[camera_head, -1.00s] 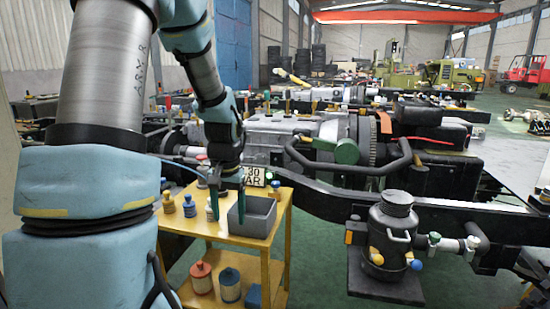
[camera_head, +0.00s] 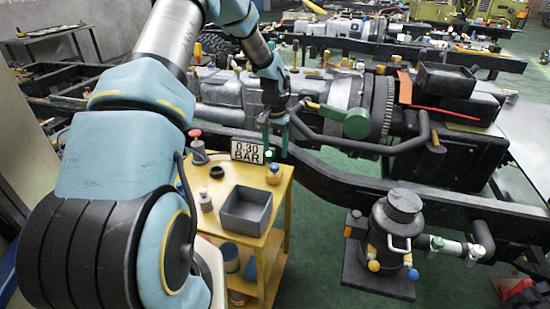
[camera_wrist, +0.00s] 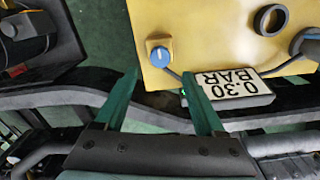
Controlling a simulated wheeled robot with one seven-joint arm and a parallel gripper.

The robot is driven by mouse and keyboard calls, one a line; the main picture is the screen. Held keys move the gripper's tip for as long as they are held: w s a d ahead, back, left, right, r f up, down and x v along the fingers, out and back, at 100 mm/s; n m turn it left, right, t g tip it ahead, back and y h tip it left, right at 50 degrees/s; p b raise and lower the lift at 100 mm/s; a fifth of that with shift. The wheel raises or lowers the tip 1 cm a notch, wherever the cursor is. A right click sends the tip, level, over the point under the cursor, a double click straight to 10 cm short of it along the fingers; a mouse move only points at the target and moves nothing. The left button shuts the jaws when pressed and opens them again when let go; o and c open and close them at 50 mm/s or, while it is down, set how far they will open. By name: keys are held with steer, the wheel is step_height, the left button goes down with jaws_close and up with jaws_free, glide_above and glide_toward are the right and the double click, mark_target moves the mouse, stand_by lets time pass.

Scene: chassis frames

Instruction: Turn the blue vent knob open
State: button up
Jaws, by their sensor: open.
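A blue knob with a white mark (camera_wrist: 158,56) sits on an orange base on the yellow trolley top, near its edge, in the wrist view. In the head view it is small (camera_head: 273,173), right of the 0.30 BAR display. My gripper (camera_head: 276,151) is open and empty, its two green fingers reaching down just above and behind the knob. In the wrist view the fingertips (camera_wrist: 160,76) are spread, with the knob just beyond the gap between them. No contact shows.
The 0.30 BAR display (camera_head: 247,151) stands close beside the knob. A dark chassis rail (camera_head: 335,184) runs behind. A black canister (camera_head: 398,225) stands right.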

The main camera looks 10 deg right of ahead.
mark_target(275, 165)
step_height(275, 165, down, 6)
steer(key=shift+f+p, duration=0.1)
steer(key=shift+p, duration=0.65)
jaws_close()
